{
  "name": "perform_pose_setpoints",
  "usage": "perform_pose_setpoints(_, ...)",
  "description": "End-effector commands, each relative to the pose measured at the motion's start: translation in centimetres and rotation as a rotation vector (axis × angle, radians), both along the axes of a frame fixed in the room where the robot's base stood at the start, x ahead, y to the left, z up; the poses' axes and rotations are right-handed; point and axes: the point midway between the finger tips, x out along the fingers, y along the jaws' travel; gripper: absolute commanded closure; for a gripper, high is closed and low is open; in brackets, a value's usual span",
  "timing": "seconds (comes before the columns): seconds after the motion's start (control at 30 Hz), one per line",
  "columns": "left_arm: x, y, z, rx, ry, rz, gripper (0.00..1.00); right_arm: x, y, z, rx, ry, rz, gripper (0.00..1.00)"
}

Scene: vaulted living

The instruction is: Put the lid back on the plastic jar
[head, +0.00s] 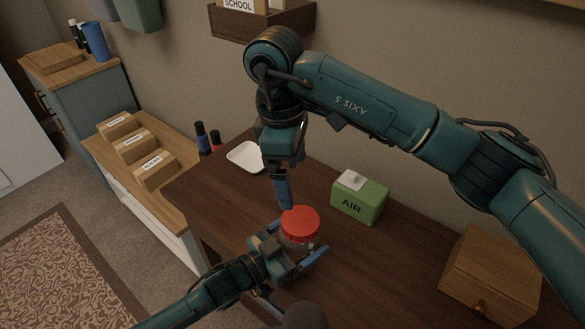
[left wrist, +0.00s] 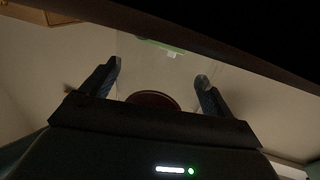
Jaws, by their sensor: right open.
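The clear plastic jar (head: 299,242) stands on the dark wooden table. The red lid (head: 300,222) is on top of its mouth and looks about level; whether it is fully seated I cannot tell. My left gripper (head: 296,250) has its fingers on either side of the jar, low down; whether they press on it is unclear. The left wrist view shows the two fingers well apart, with a dark red round edge (left wrist: 152,99) between them. My right gripper (head: 285,200) points down, open, at the far left edge of the lid, and no object shows in it.
A wooden box (head: 490,275) is at the far right. A white dish (head: 245,157) lies behind my right gripper. Dark bottles (head: 201,138) stand beyond the table's left edge.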

Motion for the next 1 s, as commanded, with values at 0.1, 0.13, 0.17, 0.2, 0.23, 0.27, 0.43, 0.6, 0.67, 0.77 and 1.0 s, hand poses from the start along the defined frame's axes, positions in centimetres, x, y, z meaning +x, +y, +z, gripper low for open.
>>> perform_pose_setpoints(0.1, 0.0, 0.0, 0.0, -0.001, -0.001, 0.0, 0.03, 0.0, 0.0, 0.0, 0.0, 0.0, 0.0, 0.06)
perform_pose_setpoints(0.13, 0.0, 0.0, 0.0, -0.001, -0.001, 0.0, 0.01, 0.0, 0.0, 0.0, 0.0, 0.0, 0.0, 0.06)
perform_pose_setpoints(0.17, 0.0, 0.0, 0.0, -0.001, -0.001, 0.0, 0.0, 0.0, 0.0, 0.0, 0.0, 0.0, 0.0, 0.06)
perform_pose_setpoints(0.2, 0.0, 0.0, 0.1, -0.001, -0.001, 0.0, 0.0, 0.0, 0.0, 0.0, 0.0, 0.0, 0.0, 0.06)
perform_pose_setpoints(0.23, 0.0, 0.0, 0.1, -0.001, -0.001, 0.0, 0.0, 0.0, 0.0, 0.0, 0.0, 0.0, 0.0, 0.06)
perform_pose_setpoints(0.27, 0.0, 0.0, 0.1, -0.001, -0.001, 0.0, 0.0, 0.0, 0.0, 0.0, 0.0, 0.0, 0.0, 0.06)
perform_pose_setpoints(0.43, -0.2, 0.3, 0.0, -0.001, -0.001, 0.001, 0.0, 0.0, 0.0, 0.0, 0.0, 0.0, 0.0, 0.06)
perform_pose_setpoints(0.6, -1.7, 2.1, -0.1, 0.001, 0.001, 0.001, 0.0, 0.0, 0.0, -0.2, 0.0, 0.0, 0.0, 0.06)
perform_pose_setpoints(0.67, -2.6, 3.1, -0.2, 0.002, 0.003, 0.001, 0.0, 0.0, 0.0, -0.3, 0.0, 0.0, 0.0, 0.06)
perform_pose_setpoints(0.77, -4.1, 4.9, -0.2, 0.002, 0.003, 0.001, 0.0, 0.0, 0.0, -0.5, 0.0, 0.0, 0.0, 0.06)
perform_pose_setpoints(1.0, -7.2, 8.5, -0.1, 0.003, 0.001, 0.0, 0.0, 0.0, 0.0, -0.9, 0.0, 0.0, 0.0, 0.06)
